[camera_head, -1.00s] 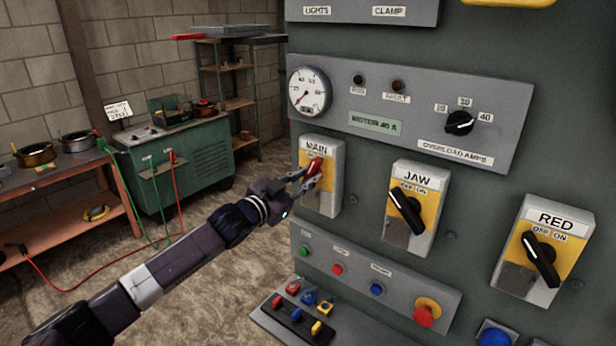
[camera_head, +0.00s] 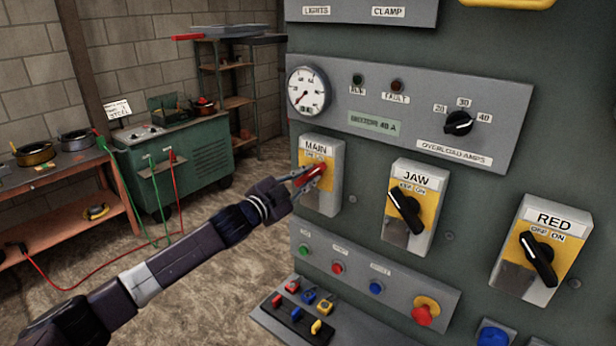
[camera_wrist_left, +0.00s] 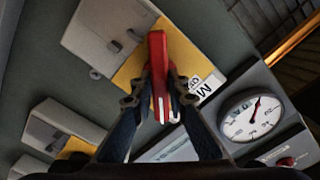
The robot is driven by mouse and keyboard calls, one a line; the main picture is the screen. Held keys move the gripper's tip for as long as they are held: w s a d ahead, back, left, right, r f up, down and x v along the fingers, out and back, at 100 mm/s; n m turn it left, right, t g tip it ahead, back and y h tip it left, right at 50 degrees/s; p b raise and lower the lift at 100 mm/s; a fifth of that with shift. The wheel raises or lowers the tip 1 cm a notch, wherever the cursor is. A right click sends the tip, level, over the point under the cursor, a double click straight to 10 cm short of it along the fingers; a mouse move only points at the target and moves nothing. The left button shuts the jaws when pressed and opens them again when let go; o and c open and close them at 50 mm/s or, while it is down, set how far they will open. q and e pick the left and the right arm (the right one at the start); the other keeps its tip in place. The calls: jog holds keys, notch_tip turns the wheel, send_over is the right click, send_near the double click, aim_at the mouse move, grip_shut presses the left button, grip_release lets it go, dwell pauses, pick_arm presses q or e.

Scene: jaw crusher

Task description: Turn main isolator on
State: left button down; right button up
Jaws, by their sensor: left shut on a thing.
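The main isolator (camera_head: 330,193) is a yellow and grey box labelled MAIN on the green panel. Its red handle (camera_head: 308,177) points up to the right in the head view. My left gripper (camera_head: 303,180) is shut on this handle. In the left wrist view the red handle (camera_wrist_left: 157,62) stands between the two fingers of my left gripper (camera_wrist_left: 160,100), in front of the yellow plate (camera_wrist_left: 190,60). The fingers hide part of the handle and of the small lettering. My right gripper is not in view.
The JAW switch (camera_head: 407,208) and the RED switch (camera_head: 540,255), both with black handles, are to the right. Below are a row of buttons with a red emergency knob (camera_head: 425,312) and a small lever console (camera_head: 295,310). A green cabinet (camera_head: 185,160) stands behind at left.

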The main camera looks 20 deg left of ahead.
pick_arm(q)
jog(key=c, duration=1.9)
grip_release()
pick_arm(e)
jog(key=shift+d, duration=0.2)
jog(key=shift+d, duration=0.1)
pick_arm(q)
jog(key=shift+s+a+f, duration=0.1)
jog(key=shift+s+a, duration=0.1)
jog(key=shift+s, duration=0.35)
jog(key=v, duration=1)
jog(key=shift+s+a, duration=0.1)
jog(key=shift+s, duration=0.3)
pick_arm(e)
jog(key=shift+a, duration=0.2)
